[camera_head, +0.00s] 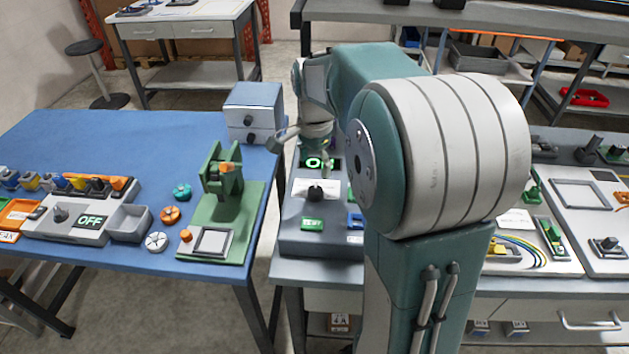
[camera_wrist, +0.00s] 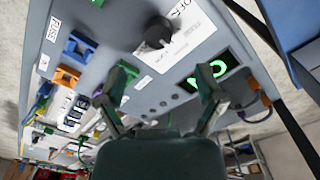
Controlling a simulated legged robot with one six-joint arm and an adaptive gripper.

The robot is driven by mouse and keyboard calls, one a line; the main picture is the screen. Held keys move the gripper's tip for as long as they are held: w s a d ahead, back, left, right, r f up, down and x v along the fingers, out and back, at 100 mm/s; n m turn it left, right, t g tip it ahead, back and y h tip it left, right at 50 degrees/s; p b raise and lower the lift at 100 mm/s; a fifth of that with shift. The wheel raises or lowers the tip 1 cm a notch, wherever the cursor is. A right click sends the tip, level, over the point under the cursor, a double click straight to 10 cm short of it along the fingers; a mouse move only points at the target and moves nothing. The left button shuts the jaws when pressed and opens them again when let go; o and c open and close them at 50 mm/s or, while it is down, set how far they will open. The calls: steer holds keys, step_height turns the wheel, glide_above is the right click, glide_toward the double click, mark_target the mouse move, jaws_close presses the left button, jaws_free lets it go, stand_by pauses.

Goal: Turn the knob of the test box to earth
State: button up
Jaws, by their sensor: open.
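The test box (camera_head: 301,243) is a grey box on the middle bench, partly hidden by my arm. Its black knob (camera_head: 315,192) stands on a white plate, below a lit green display (camera_head: 320,162) that seems to read ON. The wrist view shows the knob (camera_wrist: 158,32) beyond my fingertips, with OFF lettering on its plate; I cannot read which mark it points to. My gripper (camera_head: 308,153) is open and empty above the display end of the box. In the wrist view its fingers (camera_wrist: 165,78) are spread, the right one overlapping the display (camera_wrist: 212,72).
A green block (camera_head: 312,224) and a blue one (camera_head: 355,221) sit on the box's near part. On the left blue table stand a green press (camera_head: 224,180), a blue-grey box (camera_head: 252,112) and another knob box (camera_head: 75,229) with an OFF display. Coloured-wire panels lie at right.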

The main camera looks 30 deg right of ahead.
mark_target(314, 189)
step_height(314, 189, up, 4)
steer(key=shift+r, duration=0.15)
stand_by(0.5)
